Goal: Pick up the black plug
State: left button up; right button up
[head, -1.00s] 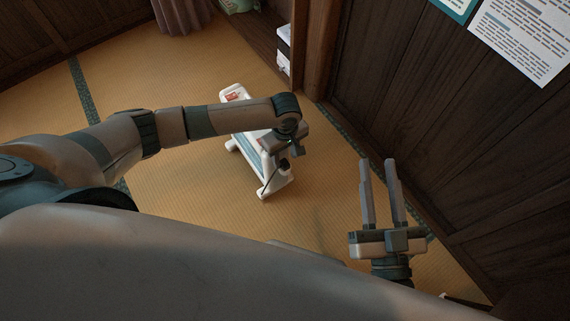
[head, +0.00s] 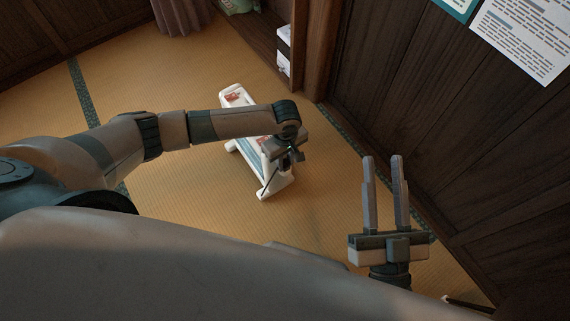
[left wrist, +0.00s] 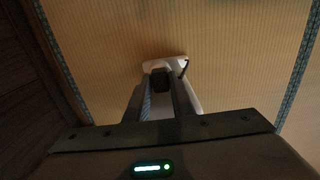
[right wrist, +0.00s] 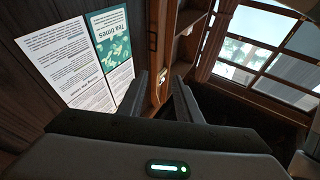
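The black plug (left wrist: 161,81) shows in the left wrist view, between the fingers of my left gripper (left wrist: 161,76). It is at the end of a long white unit (left wrist: 151,66) on the tatami. I cannot tell whether the fingers touch it. In the head view my left gripper (head: 292,158) is over the near end of the white unit (head: 233,92) and mostly hides the plug. The fingers look apart. My right gripper (head: 383,160) is open and empty, off to the right near the dark wooden wall.
A thin dark cord (left wrist: 185,68) lies on the white unit's end. The dark wooden wall (head: 420,100) with posted sheets (head: 525,35) stands on the right. A wooden post (head: 315,50) and a white box (head: 284,50) are behind. The tatami (head: 170,85) around the unit is clear.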

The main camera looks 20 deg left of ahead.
aim_at(285, 164)
pick_arm(q)
grip_shut()
jog(key=shift+r, duration=0.2)
pick_arm(e)
jog(key=shift+f, duration=0.15)
